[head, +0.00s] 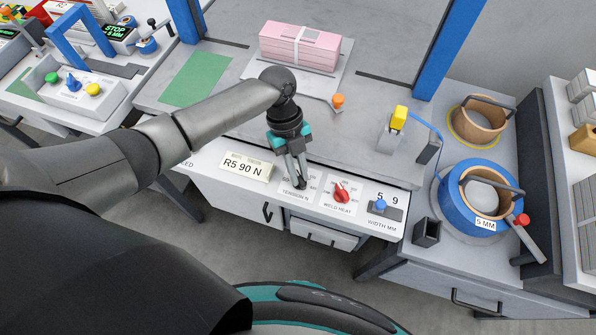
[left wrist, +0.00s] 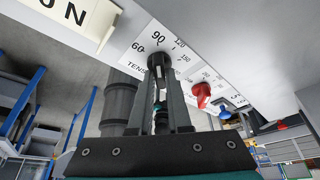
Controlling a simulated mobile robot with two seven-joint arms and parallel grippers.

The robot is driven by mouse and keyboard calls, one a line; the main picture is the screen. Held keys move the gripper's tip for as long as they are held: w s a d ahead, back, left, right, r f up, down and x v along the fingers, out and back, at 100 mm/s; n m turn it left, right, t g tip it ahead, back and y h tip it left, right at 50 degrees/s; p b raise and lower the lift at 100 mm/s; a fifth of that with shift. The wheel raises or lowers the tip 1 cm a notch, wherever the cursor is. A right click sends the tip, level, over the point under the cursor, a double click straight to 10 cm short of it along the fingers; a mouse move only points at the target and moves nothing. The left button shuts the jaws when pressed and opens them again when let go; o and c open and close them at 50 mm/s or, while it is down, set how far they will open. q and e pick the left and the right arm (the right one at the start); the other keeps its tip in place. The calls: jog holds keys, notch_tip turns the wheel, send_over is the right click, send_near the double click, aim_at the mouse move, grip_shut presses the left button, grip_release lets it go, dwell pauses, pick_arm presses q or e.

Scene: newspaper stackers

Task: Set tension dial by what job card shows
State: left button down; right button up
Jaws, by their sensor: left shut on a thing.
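The job card (head: 246,167) on the bench's front panel reads "R5 90 N". The tension dial (head: 287,190) is on the panel to the right of the card. My left gripper (head: 300,183) points down at it, shut on its dark knob. In the left wrist view the fingertips (left wrist: 160,68) close around the knob (left wrist: 158,59), just below the printed 90 on the scale (left wrist: 158,37). The numbers 60, 120 and 150 also show there. The fingers hide most of the knob, so I cannot tell its exact pointing. My right gripper is not in view.
A pink paper bundle (head: 299,46) lies farther back on the bench. A blue strap reel (head: 466,213) stands at the right.

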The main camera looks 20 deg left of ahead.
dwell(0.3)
pick_arm(q)
jog(key=c, duration=0.9)
grip_release()
jog(key=shift+o, duration=0.2)
jog(key=shift+r, duration=0.1)
jog(key=p+v, duration=0.1)
jog(key=v, duration=1.4)
